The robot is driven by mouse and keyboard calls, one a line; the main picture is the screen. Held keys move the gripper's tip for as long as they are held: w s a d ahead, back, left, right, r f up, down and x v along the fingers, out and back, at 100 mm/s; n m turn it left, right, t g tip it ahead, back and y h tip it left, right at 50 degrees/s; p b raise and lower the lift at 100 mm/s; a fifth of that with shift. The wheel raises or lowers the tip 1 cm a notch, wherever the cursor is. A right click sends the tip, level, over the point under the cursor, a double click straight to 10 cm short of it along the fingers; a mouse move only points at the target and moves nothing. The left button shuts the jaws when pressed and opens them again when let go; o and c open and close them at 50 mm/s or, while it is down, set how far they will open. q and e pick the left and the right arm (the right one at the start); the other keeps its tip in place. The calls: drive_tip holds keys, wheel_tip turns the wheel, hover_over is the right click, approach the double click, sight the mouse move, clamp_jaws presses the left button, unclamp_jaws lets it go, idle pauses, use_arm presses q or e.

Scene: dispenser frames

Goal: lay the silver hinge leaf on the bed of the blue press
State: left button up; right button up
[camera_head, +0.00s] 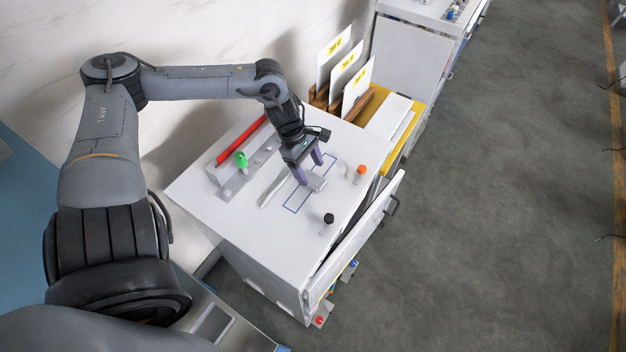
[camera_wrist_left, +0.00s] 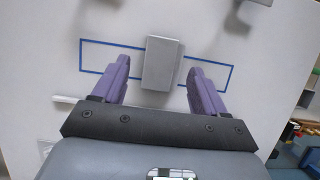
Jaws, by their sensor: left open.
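A small silver-grey rectangular piece (camera_head: 316,182), which looks like the hinge leaf, lies on the white cabinet top across the middle of a blue-outlined rectangle (camera_head: 291,209). In the left wrist view the piece (camera_wrist_left: 162,62) shows between my fingers, with the blue outline (camera_wrist_left: 100,42) reaching out on both sides. My left gripper (camera_head: 310,171) is open above it, its purple fingers on either side with gaps. Whether the fingertips are level with the piece is unclear. I cannot make out a clear blue press. My right gripper is not in view.
Green (camera_head: 241,160), orange (camera_head: 361,170) and black (camera_head: 328,218) knobs stand up around the outline. A red bar (camera_head: 240,141) and a pale strip (camera_head: 272,189) lie to the left. Upright cards (camera_head: 357,85) stand at the back. A front panel (camera_head: 356,239) stands out from the cabinet.

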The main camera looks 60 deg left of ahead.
sight(313, 180)
use_arm(q)
drive_tip(key=shift+b+x, duration=0.45)
drive_tip(key=shift+x, duration=1.05)
